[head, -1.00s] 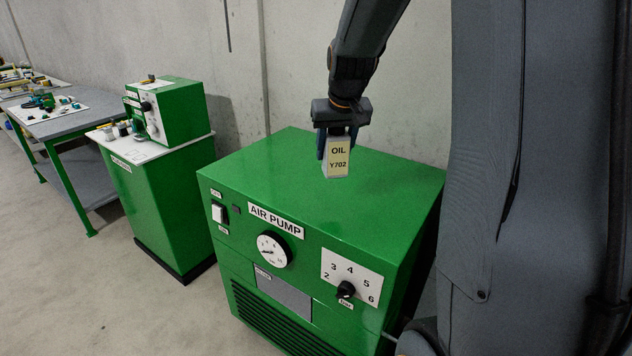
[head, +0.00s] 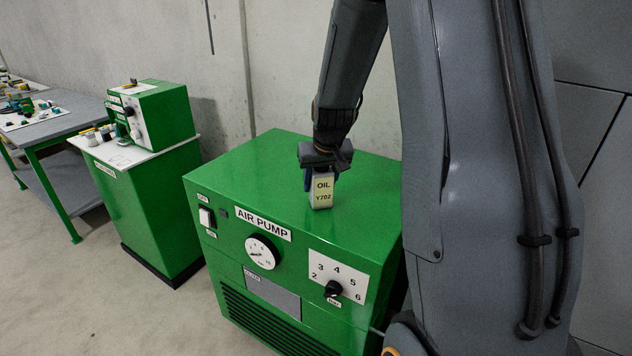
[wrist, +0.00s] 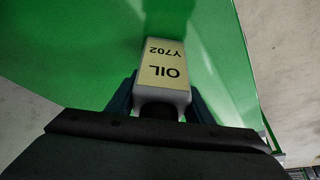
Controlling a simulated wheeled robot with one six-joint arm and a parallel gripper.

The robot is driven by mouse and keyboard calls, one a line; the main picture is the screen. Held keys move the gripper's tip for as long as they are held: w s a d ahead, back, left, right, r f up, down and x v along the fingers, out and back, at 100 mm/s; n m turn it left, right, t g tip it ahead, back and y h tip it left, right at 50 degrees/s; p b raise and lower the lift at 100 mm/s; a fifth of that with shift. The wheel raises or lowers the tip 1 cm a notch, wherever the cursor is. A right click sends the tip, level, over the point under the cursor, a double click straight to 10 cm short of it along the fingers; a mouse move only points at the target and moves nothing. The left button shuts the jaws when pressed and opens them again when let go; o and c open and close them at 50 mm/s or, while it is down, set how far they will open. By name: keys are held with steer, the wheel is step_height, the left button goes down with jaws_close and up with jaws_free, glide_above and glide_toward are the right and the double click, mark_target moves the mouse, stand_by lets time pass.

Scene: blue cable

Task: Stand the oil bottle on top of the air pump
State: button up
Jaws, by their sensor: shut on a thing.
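The oil bottle (head: 322,192) is a small white block-shaped bottle with a yellow label reading OIL Y702. My gripper (head: 322,176) is shut on its upper part and holds it upright over the top of the air pump. The air pump (head: 240,165) is a large green cabinet with a flat top, a gauge and a dial on its front. In the wrist view the bottle (wrist: 163,72) sits between the blue fingers (wrist: 160,98), with the green top behind it. The bottle's base appears at or very near the top; I cannot tell if it touches.
Left of the pump stands a green cabinet (head: 150,205) with a white top carrying a green machine (head: 165,112) and small items. A grey workbench (head: 75,118) is farther left. A concrete wall is behind. The pump's top around the bottle is clear.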

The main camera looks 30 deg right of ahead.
steer(key=shift+f, duration=0.15)
steer(key=o, duration=1.3)
steer(key=shift+o, duration=0.2)
steer(key=shift+r, duration=0.3)
steer(key=d+b+v, duration=0.1)
steer(key=b+v, duration=0.2)
steer(key=v, duration=0.8)
steer(key=s+a+f+n+g, duration=0.1)
steer(key=s+a+f, duration=0.5)
steer(key=s, duration=0.3)
steer(key=s+a+f+n+g+y, duration=0.1)
steer(key=s+a+f+g, duration=0.1)
steer(key=s+a+f, duration=0.4)
steer(key=s, duration=0.3)
steer(key=shift+s, duration=0.35)
steer(key=shift+a, duration=0.15)
